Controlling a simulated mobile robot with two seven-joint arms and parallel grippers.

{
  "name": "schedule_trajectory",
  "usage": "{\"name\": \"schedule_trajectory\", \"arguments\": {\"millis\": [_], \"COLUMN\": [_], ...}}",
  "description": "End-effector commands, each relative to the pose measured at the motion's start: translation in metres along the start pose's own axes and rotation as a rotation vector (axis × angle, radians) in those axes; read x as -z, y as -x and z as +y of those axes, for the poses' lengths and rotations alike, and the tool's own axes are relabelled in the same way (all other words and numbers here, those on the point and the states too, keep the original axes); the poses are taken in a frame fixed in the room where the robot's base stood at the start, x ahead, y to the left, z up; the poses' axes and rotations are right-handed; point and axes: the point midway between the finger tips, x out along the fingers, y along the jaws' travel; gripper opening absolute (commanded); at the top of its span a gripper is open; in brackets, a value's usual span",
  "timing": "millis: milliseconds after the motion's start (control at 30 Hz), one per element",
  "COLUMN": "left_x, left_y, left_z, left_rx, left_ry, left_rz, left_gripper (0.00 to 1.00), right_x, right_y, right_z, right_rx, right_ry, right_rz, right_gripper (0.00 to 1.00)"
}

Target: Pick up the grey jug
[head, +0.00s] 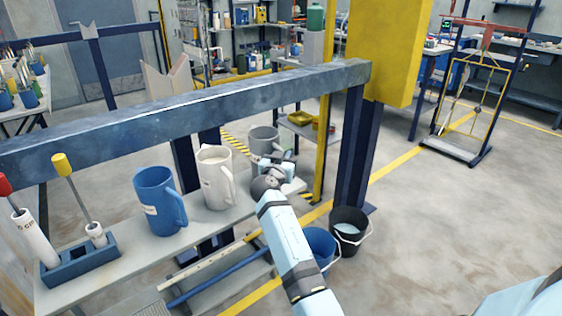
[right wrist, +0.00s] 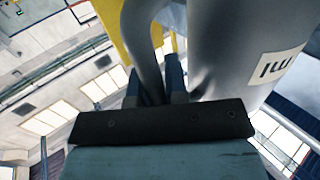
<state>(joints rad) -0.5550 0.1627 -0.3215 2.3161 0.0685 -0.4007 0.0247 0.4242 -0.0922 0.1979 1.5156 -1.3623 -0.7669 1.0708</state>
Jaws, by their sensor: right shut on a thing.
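The grey jug (head: 264,139) stands upright at the right end of the shelf, behind my right gripper. My right gripper (head: 280,168) is at the jug's near right side and hides part of its lower body. In the right wrist view the grey jug (right wrist: 225,45) fills the upper right, with a label on its side. There the fingers of my right gripper (right wrist: 159,88) are shut on its handle (right wrist: 146,40). I cannot tell whether the jug's base touches the shelf. My left gripper is not in view.
A white jug (head: 216,178) and a blue jug (head: 158,202) stand on the shelf (head: 205,225) to the left. A blue holder (head: 80,262) with tools is farther left. A thick beam (head: 190,110) crosses behind and above. Buckets (head: 349,230) stand on the floor.

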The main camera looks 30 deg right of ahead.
Motion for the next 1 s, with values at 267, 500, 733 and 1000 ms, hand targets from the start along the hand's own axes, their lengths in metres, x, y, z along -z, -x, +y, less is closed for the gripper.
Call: {"name": "schedule_trajectory", "arguments": {"millis": [267,500,733,1000], "left_x": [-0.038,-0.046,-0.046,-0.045], "left_y": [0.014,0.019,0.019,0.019], "left_z": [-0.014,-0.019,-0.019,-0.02], "left_rx": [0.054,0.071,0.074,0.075], "left_ry": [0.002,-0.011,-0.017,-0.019], "left_rz": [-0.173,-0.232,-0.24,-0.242], "left_gripper": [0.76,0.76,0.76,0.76], "right_x": [0.076,0.138,0.177,0.19], "right_y": [0.0,0.0,0.001,0.001], "right_z": [-0.001,-0.001,-0.002,-0.001], "right_rx": [-0.001,0.0,0.0,0.0], "right_ry": [-0.009,-0.007,-0.005,-0.003], "right_rz": [0.007,0.006,0.006,0.004], "right_gripper": [0.0,0.0,0.0,0.0]}}
